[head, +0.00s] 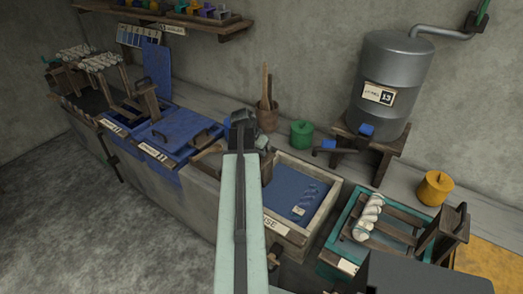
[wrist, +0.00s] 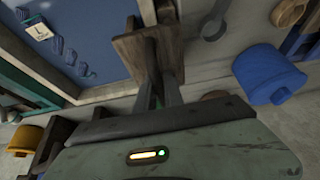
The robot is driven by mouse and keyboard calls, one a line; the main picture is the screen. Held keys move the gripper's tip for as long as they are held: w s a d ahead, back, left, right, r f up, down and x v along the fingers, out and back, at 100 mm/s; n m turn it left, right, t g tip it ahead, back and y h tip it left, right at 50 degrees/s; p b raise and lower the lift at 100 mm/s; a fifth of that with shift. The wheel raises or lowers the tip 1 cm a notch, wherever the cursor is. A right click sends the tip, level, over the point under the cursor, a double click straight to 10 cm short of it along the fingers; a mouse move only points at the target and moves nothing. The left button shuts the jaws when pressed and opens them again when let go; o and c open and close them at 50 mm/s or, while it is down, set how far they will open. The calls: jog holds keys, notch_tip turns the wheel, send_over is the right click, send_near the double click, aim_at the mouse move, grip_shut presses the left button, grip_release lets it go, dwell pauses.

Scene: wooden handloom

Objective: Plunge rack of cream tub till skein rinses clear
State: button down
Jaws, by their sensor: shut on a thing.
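The cream tub (head: 328,208) stands right of my forearm in the head view, with deep blue liquid in it. A dark blue twisted skein (head: 312,192) lies in the liquid near a small pale tag (head: 299,211). The skein also shows in the wrist view (wrist: 67,52), with the tag (wrist: 38,30) marked L. My gripper (wrist: 160,78) is shut on a brown wooden piece (wrist: 133,47), seemingly the rack's handle, at the tub's edge. In the head view my gripper (head: 245,135) is above the tub's left end.
A teal tub (head: 332,258) with a rack and white skein stands to the right. Blue-lidded vats (head: 178,132) stand left. Behind are a green pot (head: 302,134), a yellow pot (head: 434,188) and a metal tank (head: 392,75) with a blue-ended tap (head: 328,145).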

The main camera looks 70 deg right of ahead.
notch_tip(320, 180, up, 9)
jog(key=p, duration=0.7)
jog(key=shift+f+p, duration=0.15)
jog(key=shift+p, duration=0.2)
jog(key=shift+f, duration=0.1)
jog(key=shift+c, duration=1)
grip_release()
notch_tip(320, 180, up, 7)
jog(key=p, duration=0.6)
jog(key=shift+p, duration=0.35)
